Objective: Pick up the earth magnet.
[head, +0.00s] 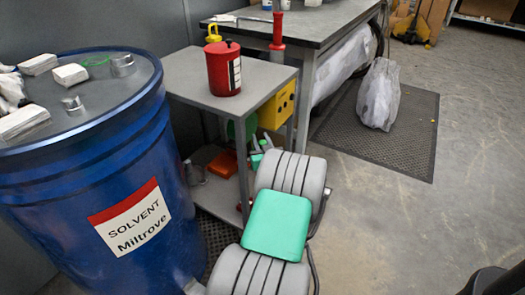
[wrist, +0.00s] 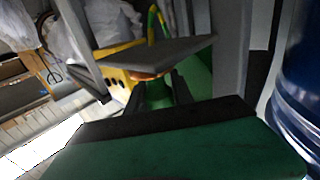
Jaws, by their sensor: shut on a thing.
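My gripper (wrist: 158,84) shows in the wrist view as two dark fingers in front of a green body. It is closed on the earth magnet, of which I make out only a small orange-tan part (wrist: 148,76) at the fingertips; its full outline is unclear. In the head view my gripper (head: 262,141) is beside the front of the grey side table, below its top. The magnet is not distinct in that view.
A blue solvent drum (head: 130,170) stands left of the grey table (head: 190,75). A red canister (head: 223,68) is on that table, with a yellow box (head: 276,106) below its top. A bag (head: 379,95) sits on a mat. Floor at right is open.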

